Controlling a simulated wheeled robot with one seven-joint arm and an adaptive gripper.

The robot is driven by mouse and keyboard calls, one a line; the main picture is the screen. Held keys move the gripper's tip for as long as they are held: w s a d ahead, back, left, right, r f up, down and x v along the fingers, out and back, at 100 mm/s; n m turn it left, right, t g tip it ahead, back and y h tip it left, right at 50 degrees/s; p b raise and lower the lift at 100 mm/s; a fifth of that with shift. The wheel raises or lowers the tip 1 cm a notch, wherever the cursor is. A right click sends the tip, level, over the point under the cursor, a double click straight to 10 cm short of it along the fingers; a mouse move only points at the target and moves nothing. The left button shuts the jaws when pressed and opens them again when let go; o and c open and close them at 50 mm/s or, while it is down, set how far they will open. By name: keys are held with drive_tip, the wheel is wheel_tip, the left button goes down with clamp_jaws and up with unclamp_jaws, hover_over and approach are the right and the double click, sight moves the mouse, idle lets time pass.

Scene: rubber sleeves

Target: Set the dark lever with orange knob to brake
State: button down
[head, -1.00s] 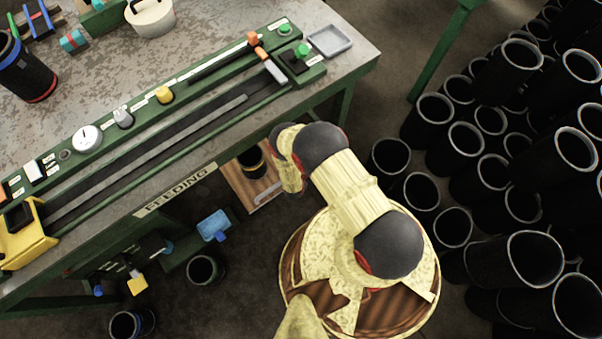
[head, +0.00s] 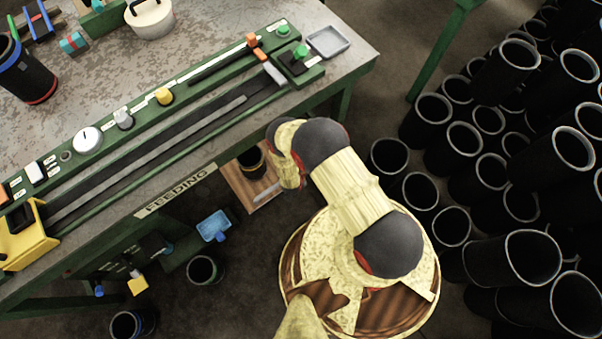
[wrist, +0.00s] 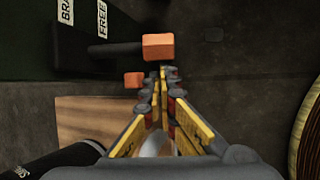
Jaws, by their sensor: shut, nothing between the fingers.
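In the wrist view, a dark lever with an orange block-shaped knob (wrist: 158,46) sticks out to the right from a dark green body. Two white labels, one starting "BRA" (wrist: 66,12) and one reading "FREE" (wrist: 102,18), are on that body above the lever's rod. My gripper (wrist: 163,76) is shut and empty, its tips just below the knob in the picture. I cannot tell whether they touch it. A smaller orange piece (wrist: 134,79) shows left of the tips. In the head view, this lever and my fingers are hidden.
The green bench (head: 362,58) carries a long control rail with other knobs and orange-tipped handles (head: 252,40). A wooden board (head: 250,195) lies below its front edge. Dark sleeves (head: 388,156) stand crowded at the right. Bare floor (head: 400,40) shows beyond the bench.

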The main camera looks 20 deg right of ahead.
drive_tip(key=shift+w+r+p, duration=0.15)
drive_tip(key=shift+r+p, duration=0.4)
drive_tip(key=shift+r, duration=0.8)
drive_tip(key=shift+w+r+p, duration=0.15)
drive_tip(key=shift+r+p, duration=0.4)
drive_tip(key=shift+r, duration=0.95)
drive_tip(key=shift+s+r+p, duration=0.15)
drive_tip(key=shift+r+p, duration=0.4)
drive_tip(key=v, duration=1.2)
drive_tip(key=shift+s+f, duration=0.1)
